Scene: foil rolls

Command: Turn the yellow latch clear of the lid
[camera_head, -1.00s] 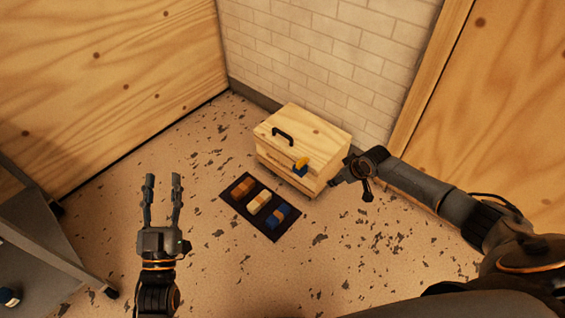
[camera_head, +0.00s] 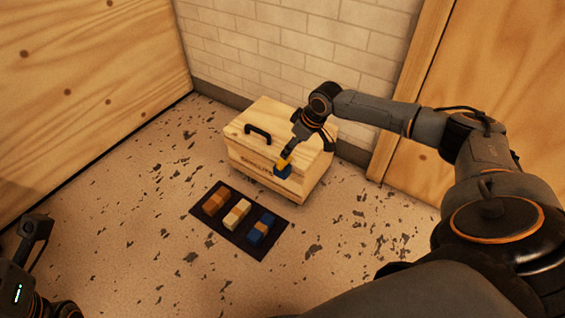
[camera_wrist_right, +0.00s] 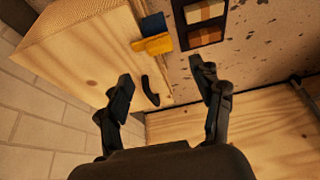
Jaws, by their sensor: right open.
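The wooden box (camera_head: 262,182) stands on the floor with its lid (camera_head: 275,117) closed. The yellow latch (camera_head: 284,160) sits on a blue mount (camera_head: 282,172) at the box's front, near the lid edge. In the right wrist view the yellow latch (camera_wrist_right: 152,45) lies just beyond the fingertips, roughly between them. My right gripper (camera_head: 293,150) is open over the front of the lid, close to the latch; its two spread fingers show in the wrist view (camera_wrist_right: 161,71). Contact with the latch cannot be told.
The lid has a black handle (camera_head: 258,133), also in the wrist view (camera_wrist_right: 151,90). A dark mat (camera_head: 239,240) in front holds orange, cream and blue blocks. A brick wall (camera_head: 300,50) stands behind, wooden panels left and right. Flecked floor is free around the mat.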

